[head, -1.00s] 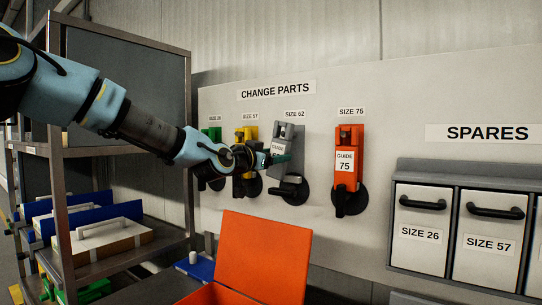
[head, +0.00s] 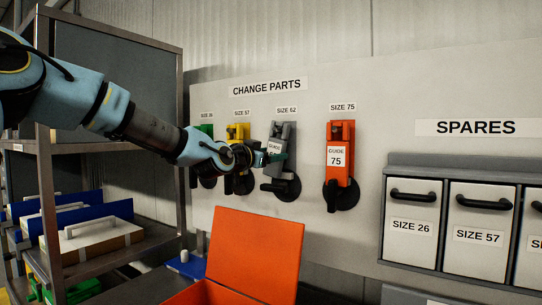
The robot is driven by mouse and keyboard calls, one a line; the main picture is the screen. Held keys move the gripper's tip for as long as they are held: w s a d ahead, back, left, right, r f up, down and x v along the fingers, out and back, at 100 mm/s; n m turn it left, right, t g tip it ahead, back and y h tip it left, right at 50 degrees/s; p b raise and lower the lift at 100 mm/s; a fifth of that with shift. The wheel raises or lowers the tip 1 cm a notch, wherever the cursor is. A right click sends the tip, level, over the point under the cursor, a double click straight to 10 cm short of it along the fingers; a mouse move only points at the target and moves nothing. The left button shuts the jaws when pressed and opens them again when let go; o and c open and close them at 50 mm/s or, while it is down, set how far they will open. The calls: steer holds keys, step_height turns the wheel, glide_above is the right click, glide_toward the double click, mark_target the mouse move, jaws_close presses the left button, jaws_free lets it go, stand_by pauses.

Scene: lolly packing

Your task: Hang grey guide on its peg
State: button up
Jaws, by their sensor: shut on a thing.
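The grey guide (head: 283,138) is on the CHANGE PARTS board under the SIZE 62 label, in front of a black round mount (head: 288,187). My gripper (head: 272,157) is shut on the grey guide, reaching it from the left at mid height. The guide stands nearly upright, and its label is partly covered by my gripper. The peg is hidden behind the guide, so I cannot tell whether the guide is on it.
An orange guide 75 (head: 340,160) hangs to the right. A yellow guide (head: 238,132) and a green guide (head: 206,130) are to the left, partly behind my arm. An open orange box (head: 255,250) stands below. A metal rack (head: 45,150) is at left, spares bins (head: 412,225) at right.

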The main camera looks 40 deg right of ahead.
stand_by(0.3)
steer(key=o, duration=1.6)
steer(key=shift+c, duration=0.2)
